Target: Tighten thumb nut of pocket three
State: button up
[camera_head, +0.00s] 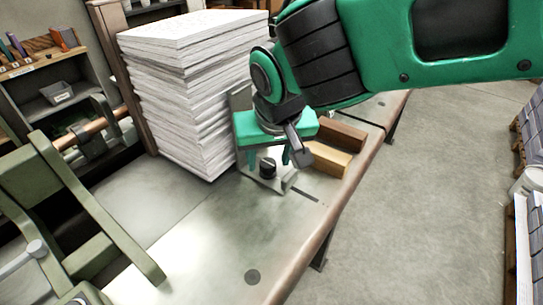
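A black thumb nut (267,168) sits on a pale metal plate (277,182) at the table's edge, beside the paper stack. My gripper (268,158) is right above and around it, pointing down. Its green fingers look spread, one on each side of the nut. I cannot tell whether either finger touches it. No pocket number is readable, and the gripper body hides what lies behind the nut.
A tall paper stack (190,95) stands close left of my gripper. Wooden blocks (328,158) lie close on the right. A green metal frame (95,215) is at lower left. The table front (210,245) is mostly bare, with a dark slot and round hole.

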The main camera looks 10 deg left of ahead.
jog(key=shift+r, duration=0.1)
jog(key=v, duration=1)
jog(key=shift+r, duration=0.25)
jog(key=shift+s+d, duration=0.1)
jog(key=w+d+f+m+h, duration=0.1)
jog(key=w+d, duration=0.2)
jog(key=d, duration=0.4)
jog(key=w+d+f+m+h, duration=0.15)
jog(key=w+d, duration=0.25)
jog(key=d, duration=0.4)
jog(key=s+d+f+m+g, duration=0.1)
jog(key=d+f+m, duration=0.1)
jog(key=d, duration=0.9)
jog(key=s+d+f+m+g, duration=0.1)
jog(key=d+f+m, duration=0.1)
jog(key=d, duration=0.8)
jog(key=s+d+f+m+g, duration=0.1)
jog(key=s+d+f+m, duration=0.1)
jog(key=s+d, duration=0.5)
jog(key=s+d+f+m+g, duration=0.1)
jog(key=s+d+f+m, duration=0.2)
jog(key=s+d+f, duration=0.2)
jog(key=s+d, duration=0.2)
jog(key=shift+s+y, duration=0.35)
jog(key=shift+s, duration=0.05)
